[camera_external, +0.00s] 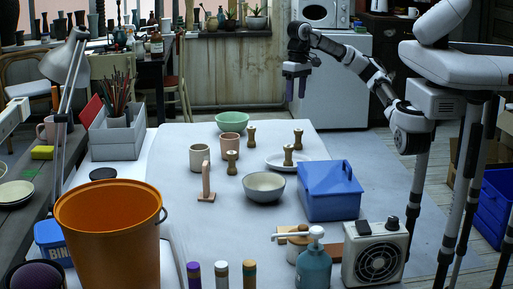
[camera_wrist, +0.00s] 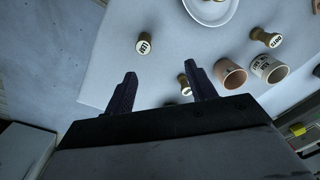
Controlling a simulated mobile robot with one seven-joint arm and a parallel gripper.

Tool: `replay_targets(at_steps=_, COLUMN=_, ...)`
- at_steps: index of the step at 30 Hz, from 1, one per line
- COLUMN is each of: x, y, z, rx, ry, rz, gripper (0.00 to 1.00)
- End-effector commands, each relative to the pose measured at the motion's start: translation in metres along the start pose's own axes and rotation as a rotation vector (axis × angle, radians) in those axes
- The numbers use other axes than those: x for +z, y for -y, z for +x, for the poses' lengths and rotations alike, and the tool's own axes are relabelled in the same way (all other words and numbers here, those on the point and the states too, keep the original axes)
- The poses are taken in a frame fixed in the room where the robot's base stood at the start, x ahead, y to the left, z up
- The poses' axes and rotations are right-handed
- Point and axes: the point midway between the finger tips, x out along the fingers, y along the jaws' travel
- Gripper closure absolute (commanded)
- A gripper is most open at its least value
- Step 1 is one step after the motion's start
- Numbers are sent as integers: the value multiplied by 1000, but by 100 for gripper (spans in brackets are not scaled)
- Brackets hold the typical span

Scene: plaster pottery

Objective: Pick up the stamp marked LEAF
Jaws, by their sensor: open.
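Several small wooden stamps stand on the pale table. In the wrist view one stamp (camera_wrist: 145,44) stands apart, its round end showing dark letters that seem to start with LE; they are too small to read surely. It appears to be the stamp (camera_external: 298,138) behind the saucer in the external view. My gripper (camera_external: 296,96) is open and empty, high above the table's far side. Its fingers (camera_wrist: 160,70) point down, apart from every stamp.
A white saucer (camera_external: 268,158) bears another stamp (camera_external: 288,155). Nearby are a pink cup (camera_external: 230,150), a cream cup (camera_external: 199,158), a green bowl (camera_external: 232,122), a grey bowl (camera_external: 264,187) and a blue box (camera_external: 329,193). The table's far right is clear.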

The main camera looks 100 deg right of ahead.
Motion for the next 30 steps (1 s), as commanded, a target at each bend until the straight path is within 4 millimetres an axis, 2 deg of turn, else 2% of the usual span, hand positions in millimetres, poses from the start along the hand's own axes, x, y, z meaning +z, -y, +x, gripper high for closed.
replay_targets(at_steps=1, x=-3, y=-15, z=3, rx=31, ry=3, rz=22, gripper=44)
replay_targets(at_steps=5, x=-4, y=-31, z=12, rx=66, ry=11, rz=38, gripper=44)
replay_targets(at_steps=15, x=-4, y=-34, z=74, rx=64, ry=12, rz=37, gripper=44)
replay_targets(at_steps=18, x=-3, y=-34, z=85, rx=64, ry=11, rz=37, gripper=44)
replay_targets(at_steps=26, x=-3, y=-35, z=100, rx=63, ry=11, rz=38, gripper=44)
replay_targets(at_steps=30, x=-1, y=-36, z=120, rx=63, ry=12, rz=37, gripper=44)
